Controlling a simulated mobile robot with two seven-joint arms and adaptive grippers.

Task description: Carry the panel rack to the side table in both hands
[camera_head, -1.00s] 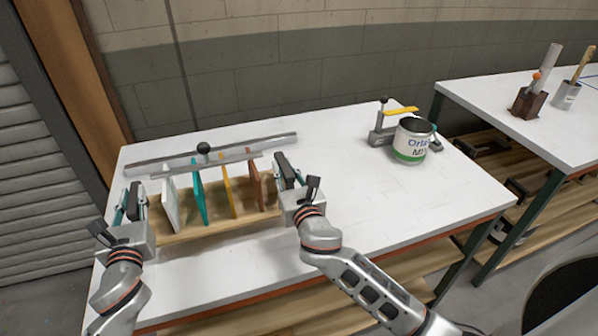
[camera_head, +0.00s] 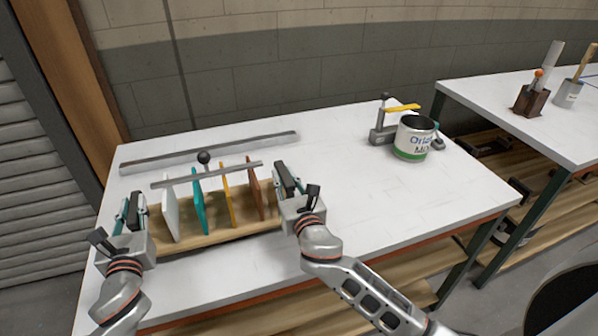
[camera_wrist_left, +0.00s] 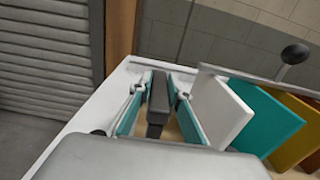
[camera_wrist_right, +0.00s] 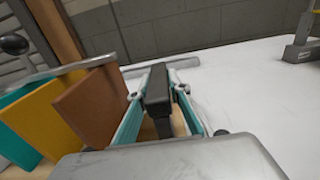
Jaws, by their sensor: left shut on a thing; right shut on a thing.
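The panel rack (camera_head: 228,228) has a wooden base, upright white, teal, yellow and brown panels, and a grey bar with a black knob across the top. It is at the left part of the white table (camera_head: 370,205). My left gripper (camera_head: 129,212) is shut on the rack's left end. My right gripper (camera_head: 289,180) is shut on its right end. The wrist views show a dark upright piece between the fingers of the left gripper (camera_wrist_left: 157,105) and right gripper (camera_wrist_right: 157,100). I cannot tell whether the base touches the table.
A long grey rail (camera_head: 210,152) lies behind the rack. A labelled can (camera_head: 413,140) and a grey device with a yellow lever (camera_head: 384,130) stand at the table's back right. Another white table (camera_head: 500,130) is at right, with two tool holders. The first table's right middle is clear.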

